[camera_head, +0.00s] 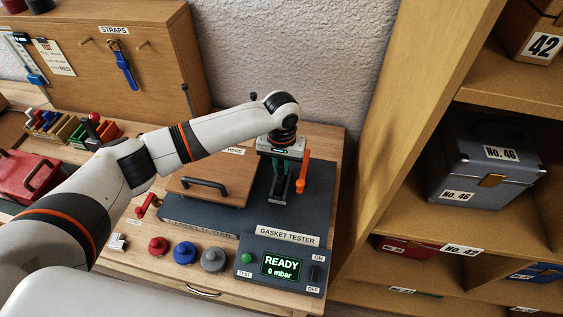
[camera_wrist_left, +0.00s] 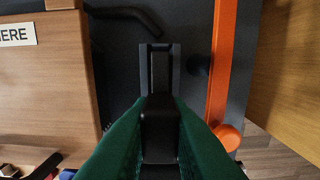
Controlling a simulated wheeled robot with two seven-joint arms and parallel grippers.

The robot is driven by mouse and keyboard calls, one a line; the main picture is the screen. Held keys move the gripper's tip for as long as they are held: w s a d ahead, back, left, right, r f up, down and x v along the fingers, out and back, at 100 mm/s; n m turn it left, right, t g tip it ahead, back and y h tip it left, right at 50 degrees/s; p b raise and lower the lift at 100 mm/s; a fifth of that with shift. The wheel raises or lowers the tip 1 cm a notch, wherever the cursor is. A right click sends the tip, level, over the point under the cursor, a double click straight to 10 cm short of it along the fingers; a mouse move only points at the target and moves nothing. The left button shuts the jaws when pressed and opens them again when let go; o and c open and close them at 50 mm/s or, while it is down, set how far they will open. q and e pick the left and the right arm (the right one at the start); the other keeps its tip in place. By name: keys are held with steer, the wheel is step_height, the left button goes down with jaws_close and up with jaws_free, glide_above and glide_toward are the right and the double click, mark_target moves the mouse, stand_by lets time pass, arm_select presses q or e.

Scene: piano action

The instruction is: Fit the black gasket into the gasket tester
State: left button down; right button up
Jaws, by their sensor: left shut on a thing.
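The gasket tester (camera_head: 286,236) has a dark console whose screen (camera_head: 282,266) reads READY, 0 mbar. Its dark base plate (camera_head: 319,205) lies behind the console. My left gripper (camera_head: 279,193) points down over the right part of this plate, left of an upright orange lever (camera_head: 301,184). In the left wrist view its green fingers (camera_wrist_left: 160,112) are shut on a narrow black part (camera_wrist_left: 160,132). Most of that part is hidden, and I cannot tell whether it is the black gasket or whether it touches the tester. A grey forked piece (camera_wrist_left: 176,65) shows beyond the fingertips. My right gripper is not in view.
A wooden board (camera_head: 208,182) with a black handle (camera_head: 205,182) lies left of my gripper. Red (camera_head: 158,246), blue (camera_head: 185,252) and grey (camera_head: 214,259) knobs stand on the table's front. A wooden shelf (camera_head: 385,130) with cases rises close on the right.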

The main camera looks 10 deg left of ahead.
arm_select(q)
steer(key=shift+f, duration=1.4)
stand_by(0.9)
steer(key=c, duration=1.1)
jaws_free()
steer(key=shift+o, duration=0.2)
steer(key=shift+r, duration=0.1)
step_height(320, 180, up, 8)
steer(key=p, duration=0.9)
steer(key=shift+f, duration=0.35)
